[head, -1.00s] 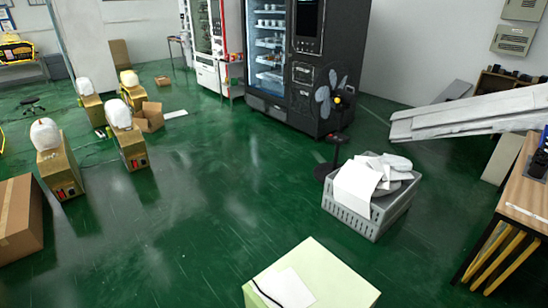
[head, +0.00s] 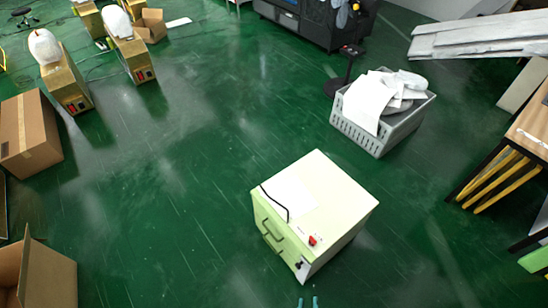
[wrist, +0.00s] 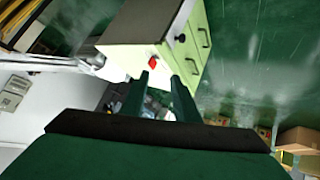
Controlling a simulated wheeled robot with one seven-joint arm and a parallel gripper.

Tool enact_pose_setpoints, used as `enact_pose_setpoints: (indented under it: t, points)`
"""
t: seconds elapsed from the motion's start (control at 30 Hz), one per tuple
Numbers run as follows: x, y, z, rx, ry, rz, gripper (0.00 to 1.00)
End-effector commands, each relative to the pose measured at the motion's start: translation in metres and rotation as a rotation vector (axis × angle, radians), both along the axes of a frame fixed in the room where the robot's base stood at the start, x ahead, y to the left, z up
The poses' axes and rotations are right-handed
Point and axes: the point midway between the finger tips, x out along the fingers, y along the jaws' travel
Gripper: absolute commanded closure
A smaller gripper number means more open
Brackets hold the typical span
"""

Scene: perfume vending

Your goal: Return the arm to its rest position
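My gripper (head: 307,302) shows at the bottom edge of the head view as two small teal fingertips, set apart. In the wrist view my gripper (wrist: 162,75) shows two dark green fingers with a gap between them and nothing held. The rest of my arm is outside the head view. In that view the fingertips are just below a pale green cabinet (head: 325,190) with a red switch and a dark cable on top. The cabinet also shows tilted in the wrist view (wrist: 135,28), beyond the fingers.
A grey crate (head: 360,136) of white items stands beyond the cabinet. A wooden table (head: 530,125) is at the right. Cardboard boxes (head: 30,130) are at the left. A dark vending machine (head: 310,22) stands at the back. The green floor left of the cabinet is clear.

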Motion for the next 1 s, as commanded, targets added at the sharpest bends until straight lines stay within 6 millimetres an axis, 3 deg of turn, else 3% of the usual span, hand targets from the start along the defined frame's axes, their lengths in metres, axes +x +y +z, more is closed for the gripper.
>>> enact_pose_setpoints:
  t: [0.3,0.53,0.7,1.0]
  points:
    - [-0.045,0.067,0.122,0.13,-0.26,0.002,0.72]
    - [-0.065,0.101,0.205,0.254,-0.411,0.02,0.72]
    - [-0.07,0.111,0.232,0.301,-0.459,0.026,0.72]
    - [-0.071,0.112,0.234,0.307,-0.465,0.026,0.72]
